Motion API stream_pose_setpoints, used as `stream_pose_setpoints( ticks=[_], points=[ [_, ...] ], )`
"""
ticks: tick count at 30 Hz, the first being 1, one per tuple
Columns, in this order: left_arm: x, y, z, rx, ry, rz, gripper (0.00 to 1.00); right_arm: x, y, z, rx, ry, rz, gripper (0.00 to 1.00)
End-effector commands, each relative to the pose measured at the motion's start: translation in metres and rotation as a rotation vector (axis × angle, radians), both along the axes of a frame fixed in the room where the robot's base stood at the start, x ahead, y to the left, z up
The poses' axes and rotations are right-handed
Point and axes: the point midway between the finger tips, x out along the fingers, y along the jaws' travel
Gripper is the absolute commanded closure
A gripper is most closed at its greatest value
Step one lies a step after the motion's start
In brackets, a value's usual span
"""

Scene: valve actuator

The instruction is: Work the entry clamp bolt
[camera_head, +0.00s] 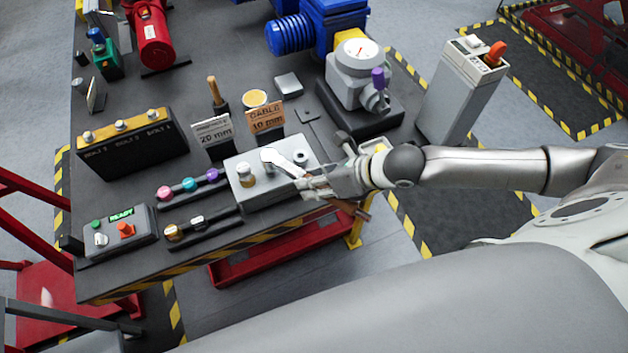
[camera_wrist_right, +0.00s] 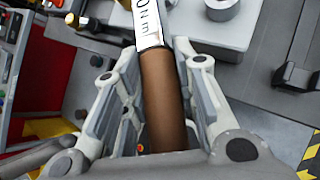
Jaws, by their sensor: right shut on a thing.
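My right gripper (camera_head: 318,184) is shut on the brown handle of a torque wrench (camera_head: 287,158). The handle (camera_wrist_right: 162,95) lies between both fingers in the right wrist view, below a white label ending in "N m". In the head view the wrench's pale head lies over the top of a grey box (camera_head: 245,197); whether it touches a bolt there I cannot tell. On the box stand a brass-and-silver fitting (camera_head: 246,174) to the left and a round silver post (camera_head: 300,157) to the right. I cannot tell which is the entry clamp bolt. My left gripper is not in view.
A black rack of bolts (camera_head: 130,145), a control box with a green READY display (camera_head: 118,232) and rows of coloured knobs (camera_head: 188,185) stand left. Signs reading 20 mm (camera_head: 214,136) and CABLE 10 mm (camera_head: 266,118) stand behind the box. A gauge unit (camera_head: 357,72) stands behind my right arm.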

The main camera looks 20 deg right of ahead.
Motion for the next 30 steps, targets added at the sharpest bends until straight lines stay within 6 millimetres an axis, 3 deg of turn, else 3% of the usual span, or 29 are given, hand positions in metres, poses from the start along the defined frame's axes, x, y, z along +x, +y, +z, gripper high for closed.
stream_pose_setpoints(
  ticks=[30],
  points=[
    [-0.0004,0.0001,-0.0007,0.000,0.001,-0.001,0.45,0.0010,0.0011,-0.0053,-0.009,-0.012,-0.002,1.00]
  ],
)
